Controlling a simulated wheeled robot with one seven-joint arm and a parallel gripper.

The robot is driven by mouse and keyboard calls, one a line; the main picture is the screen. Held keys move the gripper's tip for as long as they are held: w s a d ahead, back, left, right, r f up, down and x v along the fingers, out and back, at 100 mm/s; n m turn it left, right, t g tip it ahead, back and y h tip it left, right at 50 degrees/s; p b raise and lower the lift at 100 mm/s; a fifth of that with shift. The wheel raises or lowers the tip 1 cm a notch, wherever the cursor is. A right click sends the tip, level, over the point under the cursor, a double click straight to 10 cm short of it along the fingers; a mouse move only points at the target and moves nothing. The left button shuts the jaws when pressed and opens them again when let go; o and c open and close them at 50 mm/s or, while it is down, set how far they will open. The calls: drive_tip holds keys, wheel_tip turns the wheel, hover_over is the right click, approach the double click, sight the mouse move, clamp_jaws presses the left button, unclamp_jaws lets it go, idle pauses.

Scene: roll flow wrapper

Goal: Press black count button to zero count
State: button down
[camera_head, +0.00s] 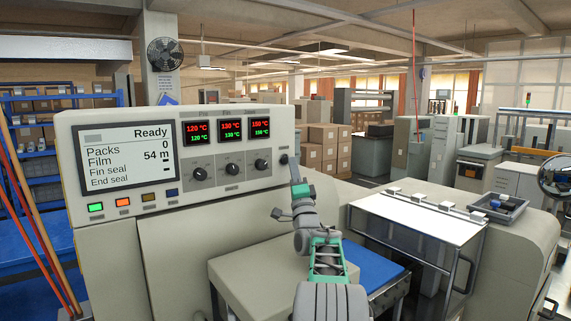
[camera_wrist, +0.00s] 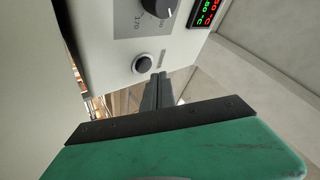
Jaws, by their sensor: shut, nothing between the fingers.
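The black count button (camera_wrist: 142,63), round with a light ring, sits on the panel face below a black knob in the wrist view. In the head view the button (camera_head: 284,159) is at the panel's right end, beside my fingertips. My gripper (camera_wrist: 158,77) is shut and empty, its dark fingers pointing at the panel just right of and below the button. I cannot tell whether the tips touch the panel. My gripper (camera_head: 293,161) also shows in the head view. The display (camera_head: 127,158) reads Ready, Packs 0, Film 54 m.
The control panel (camera_head: 180,118) carries three red-green temperature readouts (camera_head: 230,130), three black knobs (camera_head: 232,169) and several coloured buttons (camera_head: 122,202). A blue belt (camera_head: 372,267) and a white-topped cover (camera_head: 417,218) lie to the right. Open air surrounds my gripper on its right.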

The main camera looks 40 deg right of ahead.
drive_tip(key=s+b, duration=0.2)
drive_tip(key=s, duration=0.1)
drive_tip(key=s+b, duration=0.1)
drive_tip(key=shift+s+a+b, duration=0.25)
drive_tip(key=shift+a+b, duration=0.05)
idle(0.5)
